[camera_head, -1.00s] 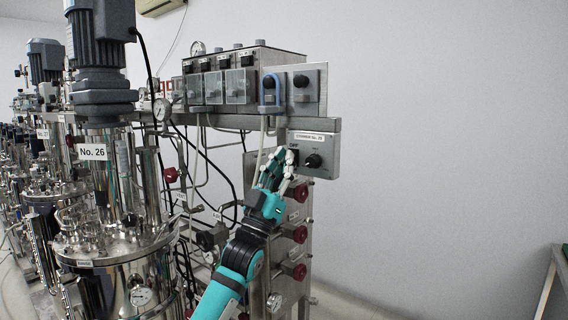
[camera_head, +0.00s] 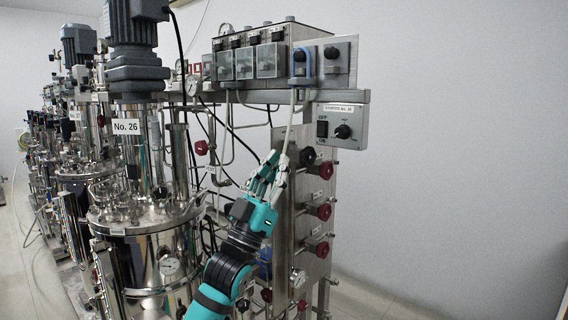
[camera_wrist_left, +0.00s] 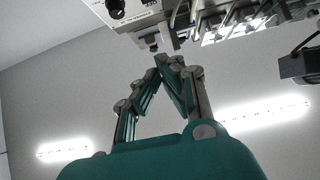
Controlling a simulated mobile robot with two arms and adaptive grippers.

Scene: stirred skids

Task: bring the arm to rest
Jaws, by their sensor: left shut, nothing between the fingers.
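My left gripper (camera_head: 278,160) is teal with grey finger links. It is shut and empty in front of the steel valve panel, below and left of the grey stirrer control box (camera_head: 338,126). The box carries a black rocker switch and a black knob. In the left wrist view my left gripper (camera_wrist_left: 162,60) shows with its fingertips together, and the control box (camera_wrist_left: 130,12) is at the top of that picture. Whether the fingertips touch anything cannot be told. My right gripper is in neither view.
Red valve knobs (camera_head: 324,211) line the panel right of my left arm. The steel reactor labelled No. 26 (camera_head: 150,255) stands close on the left, with hoses and gauges between. A row of switch boxes (camera_head: 245,62) is above. The right side is open before a bare wall.

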